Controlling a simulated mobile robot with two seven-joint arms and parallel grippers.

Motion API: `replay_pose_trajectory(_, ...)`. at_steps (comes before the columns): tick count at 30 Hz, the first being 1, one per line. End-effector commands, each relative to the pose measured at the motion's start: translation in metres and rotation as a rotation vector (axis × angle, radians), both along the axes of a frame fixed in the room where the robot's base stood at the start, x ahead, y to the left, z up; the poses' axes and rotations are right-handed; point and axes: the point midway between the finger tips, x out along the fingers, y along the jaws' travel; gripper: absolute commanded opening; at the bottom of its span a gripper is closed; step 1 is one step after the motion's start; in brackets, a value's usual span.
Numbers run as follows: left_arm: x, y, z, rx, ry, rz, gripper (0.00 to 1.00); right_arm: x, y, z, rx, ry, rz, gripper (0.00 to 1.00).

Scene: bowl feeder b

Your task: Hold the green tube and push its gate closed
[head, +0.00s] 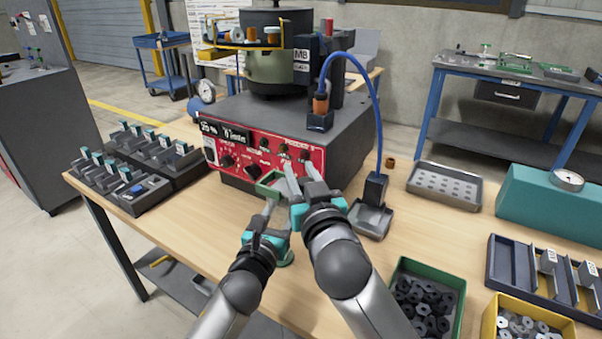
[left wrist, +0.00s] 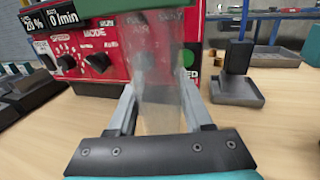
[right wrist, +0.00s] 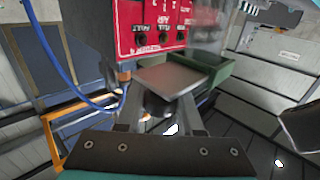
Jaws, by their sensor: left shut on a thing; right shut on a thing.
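The green tube has a clear body (left wrist: 160,75) and a green end, which shows in the head view (head: 268,184) in front of the red panel. My left gripper (head: 269,207) is shut on the clear body; in the left wrist view its fingers lie on either side of it. The gate, a flat grey plate (right wrist: 172,78), shows in the right wrist view at the open green end (right wrist: 214,68), partly sticking out of it. My right gripper (right wrist: 158,108) is shut on the dark tab of the gate. In the head view the right gripper (head: 298,170) hides most of the gate.
The feeder controller (head: 265,150) with its red panel stands right behind both grippers. A grey tray with a blue cable (head: 371,218) is to the right. A green bin of dark nuts (head: 427,297) is at front right. Slotted black racks (head: 140,165) stand left.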

Motion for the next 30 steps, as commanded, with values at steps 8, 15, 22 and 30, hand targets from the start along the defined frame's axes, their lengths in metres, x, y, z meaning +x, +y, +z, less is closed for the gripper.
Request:
replay_pose_trajectory(8, -0.0001, 0.0001, -0.0008, 0.001, 0.002, 0.001, 0.00, -0.0001, 0.0003, -0.0002, 0.000, 0.000, 0.001, 0.00)
replay_pose_trajectory(15, -0.0001, 0.0001, -0.0008, 0.001, 0.002, 0.001, 0.00, -0.0001, 0.0003, -0.0002, 0.000, 0.000, 0.001, 0.00)
replay_pose_trajectory(22, -0.0001, 0.0001, -0.0008, 0.001, 0.002, 0.001, 0.00, -0.0002, 0.0004, -0.0002, 0.000, 0.000, 0.001, 0.00)
replay_pose_trajectory(30, -0.0001, 0.0000, -0.0008, 0.001, 0.002, 0.000, 0.00, 0.0050, 0.0070, 0.0001, 0.003, 0.000, 0.000, 0.00)
